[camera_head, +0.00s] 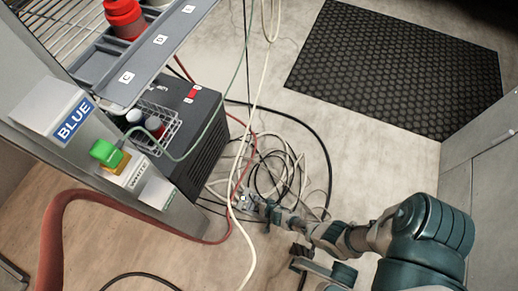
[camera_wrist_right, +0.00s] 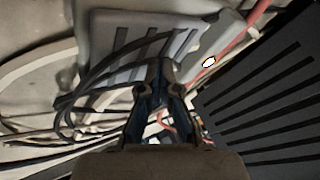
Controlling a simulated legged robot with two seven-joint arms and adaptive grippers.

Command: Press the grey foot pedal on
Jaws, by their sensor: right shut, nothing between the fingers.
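The grey foot pedal (camera_wrist_right: 105,38) lies on the floor, large at the top of the right wrist view, with dark ribs on its face and a small white oval on its side part. In the head view the pedal (camera_head: 241,203) is small, among cables beside the black unit, partly hidden by my gripper. My right gripper (camera_wrist_right: 162,75) is shut and empty, fingertips overlapping the pedal's lower edge in the wrist view. In the head view the right gripper (camera_head: 263,207) is at the pedal's right end. I cannot tell whether they touch. My left gripper is out of view.
Looped cables (camera_head: 283,170) surround the pedal. A black unit (camera_head: 207,138) stands left of it. A thick red hose (camera_head: 62,222) curves at lower left. A post carries a green button (camera_head: 106,153). A black mat (camera_head: 395,75) lies at upper right; a grey cabinet (camera_head: 492,190) stands right.

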